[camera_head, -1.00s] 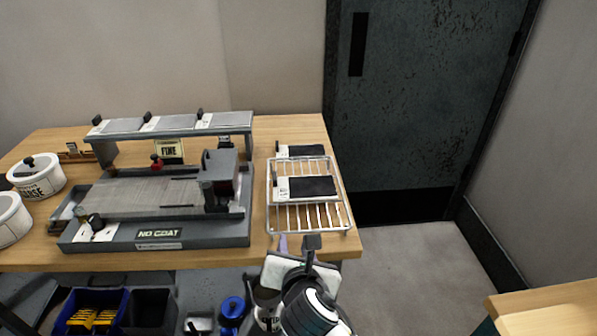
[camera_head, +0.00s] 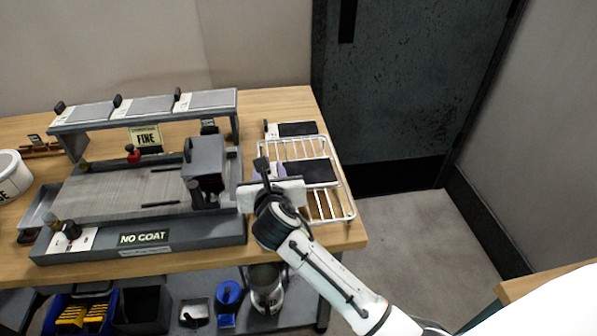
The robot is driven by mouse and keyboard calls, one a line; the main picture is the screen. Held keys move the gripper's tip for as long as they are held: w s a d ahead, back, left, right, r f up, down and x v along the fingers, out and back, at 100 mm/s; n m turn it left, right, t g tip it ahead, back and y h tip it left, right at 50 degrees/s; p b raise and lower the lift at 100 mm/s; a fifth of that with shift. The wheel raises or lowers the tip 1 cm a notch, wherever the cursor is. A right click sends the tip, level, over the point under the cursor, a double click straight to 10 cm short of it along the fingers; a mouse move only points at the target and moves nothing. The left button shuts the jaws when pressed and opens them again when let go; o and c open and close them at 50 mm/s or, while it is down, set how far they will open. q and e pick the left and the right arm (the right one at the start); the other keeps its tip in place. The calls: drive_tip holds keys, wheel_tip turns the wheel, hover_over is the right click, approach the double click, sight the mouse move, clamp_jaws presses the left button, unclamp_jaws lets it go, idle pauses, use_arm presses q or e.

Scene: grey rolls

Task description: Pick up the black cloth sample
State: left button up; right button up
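A black cloth sample with a white label end lies on the white wire rack (camera_head: 347,205) at the right of the bench; its black part (camera_head: 312,172) shows, while its left end is partly hidden by my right gripper. A second black sample (camera_head: 298,129) with a white end lies at the back, behind the rack. My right gripper (camera_head: 268,168) is over the rack's left side, just left of the nearer sample; I cannot tell whether it touches it or how far its fingers are apart. My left gripper is not in view.
Bins and a metal cup (camera_head: 266,290) are below the bench.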

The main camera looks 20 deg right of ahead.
drive_tip(key=shift+x, duration=1.1)
clamp_jaws()
